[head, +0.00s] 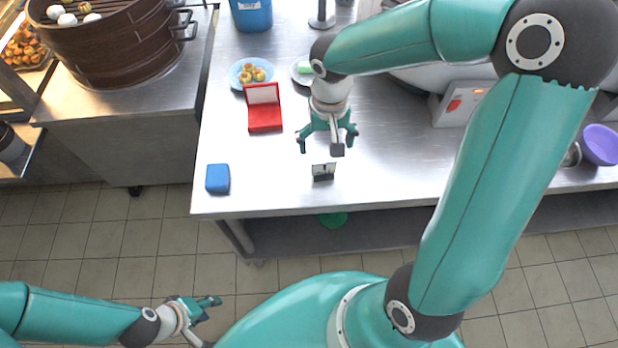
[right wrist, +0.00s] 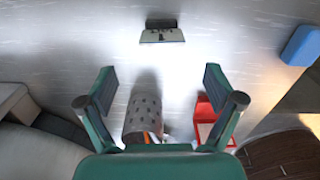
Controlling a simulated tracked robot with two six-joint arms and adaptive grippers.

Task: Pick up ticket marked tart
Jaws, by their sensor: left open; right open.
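A small white card in a dark stand (head: 323,171), apparently the ticket, stands near the table's front edge in the head view. It also shows at the top middle of the right wrist view (right wrist: 162,35); its marking is too small to read. My right gripper (head: 327,142) is open and empty, pointing down above the table just behind the card. In the right wrist view the two spread fingers (right wrist: 160,80) have the card ahead of them, apart from it. My left gripper (head: 210,322) is open and empty, low over the floor in front of the table.
An open red box (head: 265,117), a blue block (head: 217,179) and a plate of small yellow items (head: 240,83) lie to the left on the steel table (head: 270,190). A speckled grey cylinder (right wrist: 142,112) stands behind the right gripper. Brown steamers (head: 112,45) are at far left.

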